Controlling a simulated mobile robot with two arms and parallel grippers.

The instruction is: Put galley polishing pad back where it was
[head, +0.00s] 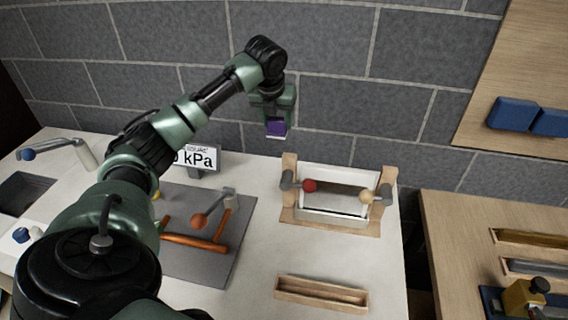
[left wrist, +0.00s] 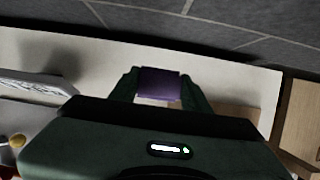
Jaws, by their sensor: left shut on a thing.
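My left gripper (head: 276,122) is shut on a purple block-shaped thing, which looks like the polishing pad (head: 276,129). It holds the pad in the air above the back of the white counter, near the grey block wall. In the left wrist view the purple pad (left wrist: 160,84) sits between the two dark green fingers of the left gripper (left wrist: 163,90). A shallow wooden tray (head: 322,307), empty as far as I can see, lies at the front of the counter. My right gripper is not in view.
A wood-ended white trough (head: 330,213) with red and cream knobs stands right of centre. A kPa display (head: 200,159) stands behind a grey plate (head: 222,262) with orange handles. A wooden bench (head: 450,215) is at right, past a dark gap. Bare counter surrounds the wooden tray.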

